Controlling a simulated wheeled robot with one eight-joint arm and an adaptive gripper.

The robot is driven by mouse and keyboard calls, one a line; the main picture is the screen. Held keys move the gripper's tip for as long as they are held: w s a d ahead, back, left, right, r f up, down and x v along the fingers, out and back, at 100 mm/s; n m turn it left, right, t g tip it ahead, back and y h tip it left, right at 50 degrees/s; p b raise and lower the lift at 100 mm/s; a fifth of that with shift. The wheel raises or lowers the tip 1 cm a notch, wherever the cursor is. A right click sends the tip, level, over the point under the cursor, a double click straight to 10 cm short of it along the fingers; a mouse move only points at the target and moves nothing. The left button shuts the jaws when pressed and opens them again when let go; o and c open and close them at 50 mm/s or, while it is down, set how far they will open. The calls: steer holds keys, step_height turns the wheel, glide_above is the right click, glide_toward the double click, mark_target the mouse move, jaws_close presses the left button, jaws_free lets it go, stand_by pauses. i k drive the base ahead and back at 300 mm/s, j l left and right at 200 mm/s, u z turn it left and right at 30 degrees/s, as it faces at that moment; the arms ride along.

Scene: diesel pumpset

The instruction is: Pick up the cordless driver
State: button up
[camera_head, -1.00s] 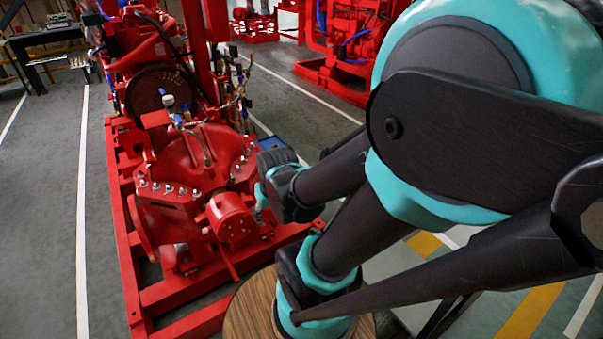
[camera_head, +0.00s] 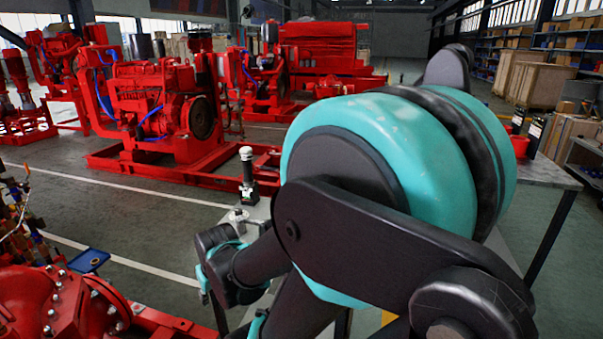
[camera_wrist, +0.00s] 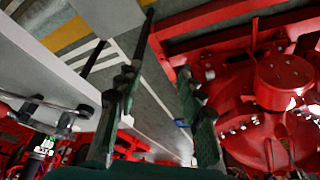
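In the head view, a dark upright object with a pale rounded top (camera_head: 247,175) stands at the near left end of the grey bench. It may be the cordless driver, but it is too small to be sure. In the wrist view, a dark object with a pale label (camera_wrist: 42,146) shows at the lower left, beside metal tool-like parts (camera_wrist: 66,120); I cannot tell what they are. My gripper (camera_wrist: 156,82) is open, its two fingers apart with nothing between them, above the floor between the bench and a red machine. My arm hides much of the bench in the head view.
The grey bench (camera_head: 545,175) runs behind my arm, with a red container (camera_head: 519,146) and a dark bottle (camera_head: 535,133) at its far right. A red pump (camera_head: 60,305) and blue tray (camera_head: 88,260) are at lower left. Open floor (camera_head: 140,225) lies between machines.

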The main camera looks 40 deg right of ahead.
mark_target(246, 152)
steer(key=z, duration=0.75)
